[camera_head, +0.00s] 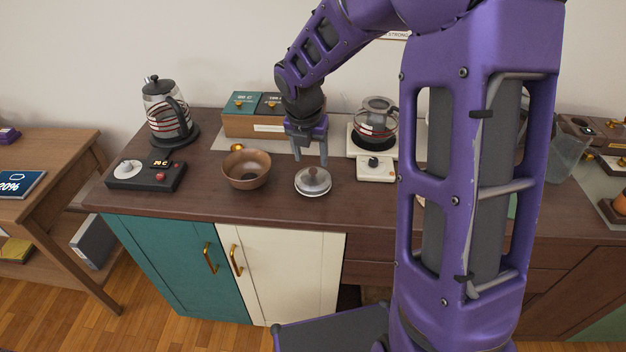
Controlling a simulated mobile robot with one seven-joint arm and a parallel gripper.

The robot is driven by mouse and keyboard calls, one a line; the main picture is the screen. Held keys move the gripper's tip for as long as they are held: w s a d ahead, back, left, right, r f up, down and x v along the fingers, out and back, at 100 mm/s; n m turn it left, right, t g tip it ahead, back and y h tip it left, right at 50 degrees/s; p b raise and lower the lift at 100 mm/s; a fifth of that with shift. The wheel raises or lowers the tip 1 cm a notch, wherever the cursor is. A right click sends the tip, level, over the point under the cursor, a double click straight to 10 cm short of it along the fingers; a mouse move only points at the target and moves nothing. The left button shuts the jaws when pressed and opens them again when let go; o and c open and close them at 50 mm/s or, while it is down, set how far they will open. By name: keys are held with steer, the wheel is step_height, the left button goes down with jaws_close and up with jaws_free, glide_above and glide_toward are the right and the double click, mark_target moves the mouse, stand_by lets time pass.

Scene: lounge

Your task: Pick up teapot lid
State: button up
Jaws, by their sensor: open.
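The teapot lid (313,183) is a round, silver-grey metal lid with a knob on top. It lies on the dark wooden counter (215,214), near the front edge, to the right of a brown bowl. My gripper (311,160) points down just behind and above the lid, with its two fingers apart and nothing between them. The fingertips are close to the lid's knob; I cannot tell whether they touch it. A glass pot with a dark base (377,118) stands on a white warmer behind and to the right.
The brown bowl (247,173) stands close on the left. My arm hides part of the counter on the right. The counter's front strip is clear.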

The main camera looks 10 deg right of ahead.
mark_target(313, 170)
steer(key=b+x, duration=0.1)
steer(key=x, duration=0.4)
steer(key=shift+w+f, duration=0.1)
steer(key=shift+w, duration=0.05)
steer(key=shift+c, duration=0.2)
jaws_close()
